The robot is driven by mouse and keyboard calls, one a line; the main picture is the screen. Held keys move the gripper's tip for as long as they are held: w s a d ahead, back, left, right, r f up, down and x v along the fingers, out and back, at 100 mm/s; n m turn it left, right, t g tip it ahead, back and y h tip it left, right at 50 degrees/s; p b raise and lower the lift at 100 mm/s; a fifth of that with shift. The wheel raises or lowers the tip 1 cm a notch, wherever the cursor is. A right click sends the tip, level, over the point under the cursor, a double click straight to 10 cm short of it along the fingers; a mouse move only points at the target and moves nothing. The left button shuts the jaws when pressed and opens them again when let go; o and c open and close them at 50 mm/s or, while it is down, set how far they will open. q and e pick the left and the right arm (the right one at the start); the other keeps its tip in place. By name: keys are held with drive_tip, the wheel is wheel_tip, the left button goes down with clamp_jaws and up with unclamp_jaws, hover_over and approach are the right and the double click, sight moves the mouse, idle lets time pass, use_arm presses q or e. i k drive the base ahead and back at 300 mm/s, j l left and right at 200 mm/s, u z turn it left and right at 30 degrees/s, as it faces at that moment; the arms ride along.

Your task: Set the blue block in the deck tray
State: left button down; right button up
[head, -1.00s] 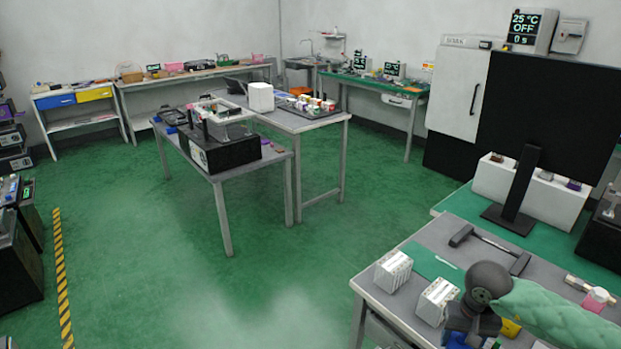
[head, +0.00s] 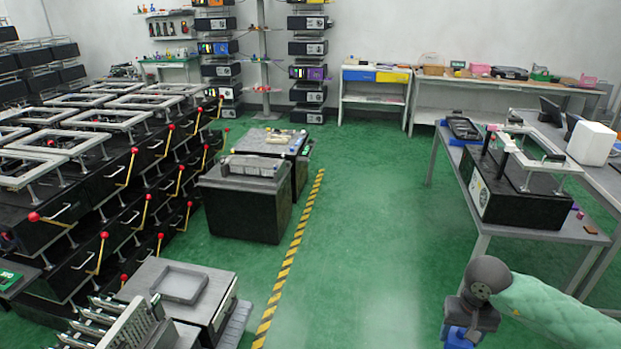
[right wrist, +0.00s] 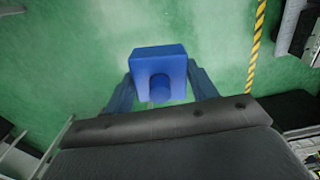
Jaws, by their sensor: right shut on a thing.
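The blue block (right wrist: 160,65) sits between the two blue fingers of my right gripper (right wrist: 160,84) in the right wrist view, with the green floor below it. My right gripper (head: 462,335) is at the lower right of the head view; it is shut on the block and held over open floor. A shallow grey square tray (head: 180,284), which looks like the deck tray, lies on a grey-topped unit at the lower left of the head view. It looks empty and is well apart from the gripper. My left gripper is not in view.
A slotted metal fixture (head: 115,325) stands beside the tray unit. Stacked black units with red-knobbed levers (head: 100,190) fill the left. A table with a black instrument (head: 525,185) stands at the right. Open green floor and a yellow-black stripe (head: 290,260) lie between.

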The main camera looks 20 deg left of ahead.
sight(192, 290)
drive_tip(key=i+u, duration=0.25)
drive_tip(key=u, duration=0.2)
drive_tip(key=i+l+u, duration=0.1)
drive_tip(key=u, duration=0.35)
drive_tip(key=i+l+u, duration=0.25)
drive_tip(key=u, duration=0.15)
drive_tip(key=i+l+u, duration=0.25)
drive_tip(key=u, duration=0.2)
